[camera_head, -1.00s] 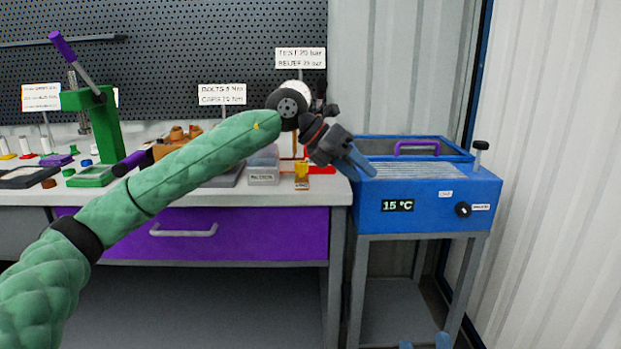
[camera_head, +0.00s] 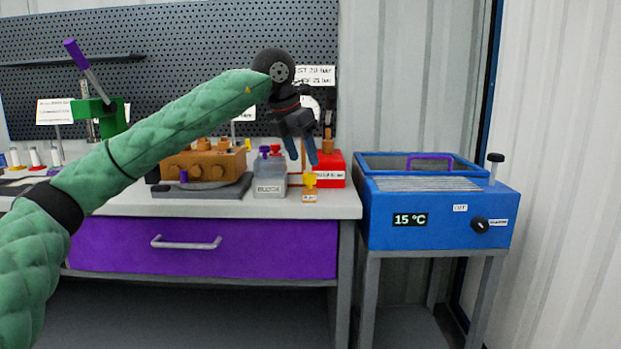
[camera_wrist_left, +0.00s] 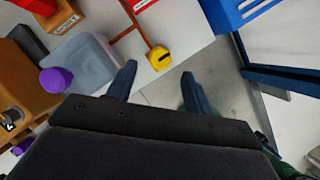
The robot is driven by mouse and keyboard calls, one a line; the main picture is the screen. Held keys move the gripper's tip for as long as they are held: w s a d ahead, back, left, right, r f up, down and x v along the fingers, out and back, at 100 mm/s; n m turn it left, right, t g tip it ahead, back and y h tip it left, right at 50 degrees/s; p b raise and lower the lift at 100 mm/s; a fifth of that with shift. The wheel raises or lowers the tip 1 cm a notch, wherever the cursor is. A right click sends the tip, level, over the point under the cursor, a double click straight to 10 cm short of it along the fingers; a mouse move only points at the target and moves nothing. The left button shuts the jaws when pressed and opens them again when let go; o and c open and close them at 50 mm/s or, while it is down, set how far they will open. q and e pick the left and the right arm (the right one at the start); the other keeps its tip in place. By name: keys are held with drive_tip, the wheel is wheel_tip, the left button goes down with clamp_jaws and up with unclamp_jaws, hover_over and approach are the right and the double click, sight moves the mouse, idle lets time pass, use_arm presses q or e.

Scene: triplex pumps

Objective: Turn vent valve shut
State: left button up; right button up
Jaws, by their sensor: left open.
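A yellow knob (camera_head: 310,179) sits on a small orange block (camera_head: 309,195) near the front right edge of the bench. The block carries a label too small to read, so I cannot confirm it is the vent valve. In the left wrist view the yellow knob (camera_wrist_left: 159,58) has a dark mark on it and joins a copper-coloured pipe (camera_wrist_left: 135,24). My left gripper (camera_head: 302,160) is open and empty, pointing down above and slightly left of the knob. In the left wrist view my fingertips (camera_wrist_left: 158,73) are apart, with the knob just beyond them. My right gripper is out of view.
An orange pump block (camera_head: 203,163) is further left. A blue bath (camera_head: 438,217) reading 15 °C stands right of the bench (camera_head: 120,206).

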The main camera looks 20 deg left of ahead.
sight(309, 174)
use_arm(q)
drive_tip(key=b+x, duration=0.1)
drive_tip(key=x, duration=0.5)
drive_tip(key=shift+w+d+f+b, duration=0.1)
drive_tip(key=shift+w+f+b, duration=0.1)
drive_tip(key=shift+b, duration=0.15)
drive_tip(key=shift+s, duration=0.1)
drive_tip(key=c, duration=1)
